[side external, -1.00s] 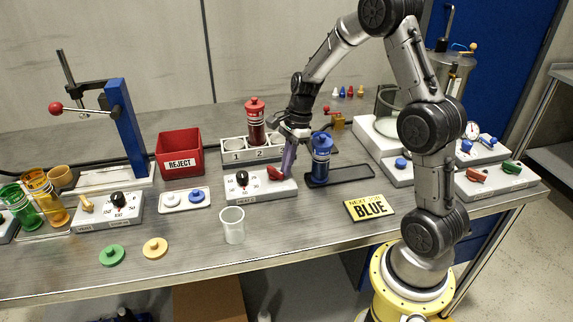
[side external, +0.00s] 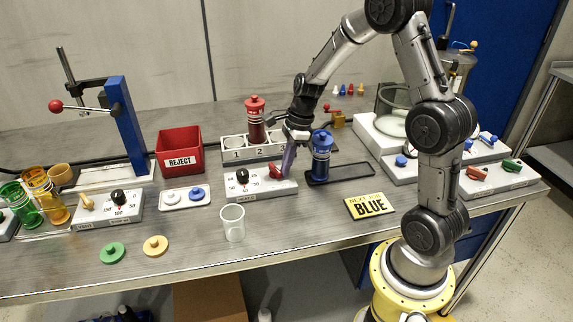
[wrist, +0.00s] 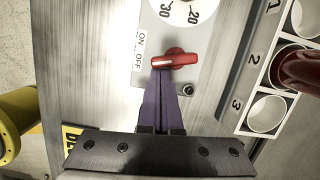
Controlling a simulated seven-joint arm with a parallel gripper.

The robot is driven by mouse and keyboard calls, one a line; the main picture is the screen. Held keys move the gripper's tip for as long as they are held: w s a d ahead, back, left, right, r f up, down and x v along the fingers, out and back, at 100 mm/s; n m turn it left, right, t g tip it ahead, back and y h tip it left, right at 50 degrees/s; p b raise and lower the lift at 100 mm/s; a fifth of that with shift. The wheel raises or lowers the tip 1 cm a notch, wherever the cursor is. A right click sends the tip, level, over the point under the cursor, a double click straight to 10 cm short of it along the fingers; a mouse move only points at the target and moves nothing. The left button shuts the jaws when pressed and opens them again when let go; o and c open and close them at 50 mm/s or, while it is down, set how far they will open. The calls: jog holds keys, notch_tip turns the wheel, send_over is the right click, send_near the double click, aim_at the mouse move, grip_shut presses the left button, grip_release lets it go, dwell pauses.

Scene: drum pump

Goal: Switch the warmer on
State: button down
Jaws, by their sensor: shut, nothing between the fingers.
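The warmer is a white box (side external: 262,189) on the bench with a black dial (side external: 242,177) and a red rotary switch (side external: 276,172). In the wrist view the red switch (wrist: 175,58) lies sideways, its white-marked end at the left, level with the OFF label (wrist: 138,64); ON is printed above it. My gripper (side external: 287,172) points down at the switch end of the box. Its purple fingers (wrist: 166,82) are shut with nothing between them, their tips right beside the switch's lower edge in the wrist view. I cannot tell whether they touch it.
A rack (side external: 236,149) with numbered holes and a red pump bottle (side external: 256,125) stands behind the box. A blue pump bottle (side external: 321,155) stands close to the right of my gripper. A clear beaker (side external: 232,223) is in front.

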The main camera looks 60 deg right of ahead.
jog(key=shift+s+a+m+t+h, duration=0.1)
jog(key=shift+a+m+t+h, duration=0.15)
jog(key=shift+m, duration=0.7)
jog(key=shift+a+m+t+h, duration=0.15)
jog(key=shift+a+m, duration=0.2)
jog(key=shift+m, duration=0.6)
jog(key=shift+a+m, duration=0.25)
jog(key=shift+m, duration=0.75)
jog(key=shift+a, duration=0.1)
dwell(0.8)
dwell(0.8)
jog(key=shift+w+d+r, duration=0.1)
jog(key=shift+w+d, duration=0.5)
jog(key=shift+w, duration=0.15)
jog(key=s, duration=0.1)
jog(key=s+d, duration=0.1)
jog(key=s, duration=0.2)
jog(key=shift+s+d, duration=0.1)
jog(key=shift+d, duration=0.15)
jog(key=a+v, duration=0.1)
jog(key=v, duration=0.8)
jog(key=shift+d+r, duration=0.25)
jog(key=shift+r, duration=0.15)
jog(key=shift+s, duration=0.1)
